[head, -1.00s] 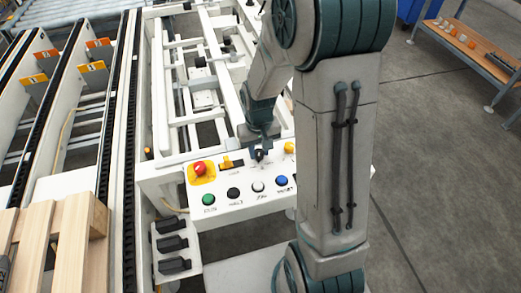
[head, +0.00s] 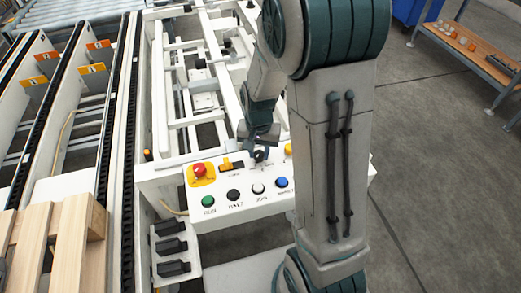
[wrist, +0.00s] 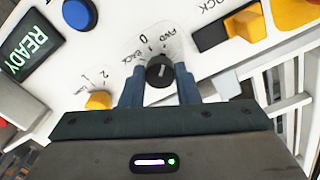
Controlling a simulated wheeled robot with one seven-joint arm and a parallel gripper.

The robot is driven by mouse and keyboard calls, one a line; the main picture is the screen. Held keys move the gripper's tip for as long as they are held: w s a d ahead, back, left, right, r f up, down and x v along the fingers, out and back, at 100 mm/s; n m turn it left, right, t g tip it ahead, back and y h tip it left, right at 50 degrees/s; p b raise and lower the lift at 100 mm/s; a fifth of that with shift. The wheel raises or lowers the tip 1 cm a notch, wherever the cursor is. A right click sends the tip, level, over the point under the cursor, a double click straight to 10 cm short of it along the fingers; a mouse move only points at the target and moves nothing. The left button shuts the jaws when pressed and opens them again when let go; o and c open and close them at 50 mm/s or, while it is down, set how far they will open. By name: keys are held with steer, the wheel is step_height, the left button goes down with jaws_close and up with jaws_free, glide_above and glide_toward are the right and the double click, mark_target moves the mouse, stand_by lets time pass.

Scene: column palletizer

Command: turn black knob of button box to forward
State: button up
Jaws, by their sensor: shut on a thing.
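The black knob (wrist: 158,76) sits on the white button box (head: 232,208), with labels BACK, 0 and FWD printed around it. My gripper (wrist: 160,72) is shut on the knob, one blue-grey finger on each side. A pale mark on the knob's top seems to lean toward the FWD side, but I cannot tell its exact setting. In the head view my gripper (head: 260,146) is at the box's back row, and the knob (head: 260,156) shows as a small dark spot below it.
A red emergency button (head: 199,169) and a yellow-handled switch (head: 227,163) stand left of the knob. The front row has a green button (head: 208,201), black, white and blue (head: 281,182) buttons. In the wrist view a yellow selector (wrist: 98,100) and READY lamp (wrist: 28,46) are close.

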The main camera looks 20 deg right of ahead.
mark_target(259, 154)
steer(key=o, duration=1)
steer(key=shift+c, duration=0.2)
step_height(259, 154, up, 14)
steer(key=p, duration=0.1)
steer(key=s+r+n+t+p, duration=0.2)
steer(key=s+r+n+p, duration=0.2)
steer(key=s, duration=0.9)
step_height(259, 154, up, 3)
steer(key=shift+s+d+r+n+t, duration=0.2)
steer(key=shift+s+n+t, duration=0.2)
steer(key=shift+n, duration=0.1)
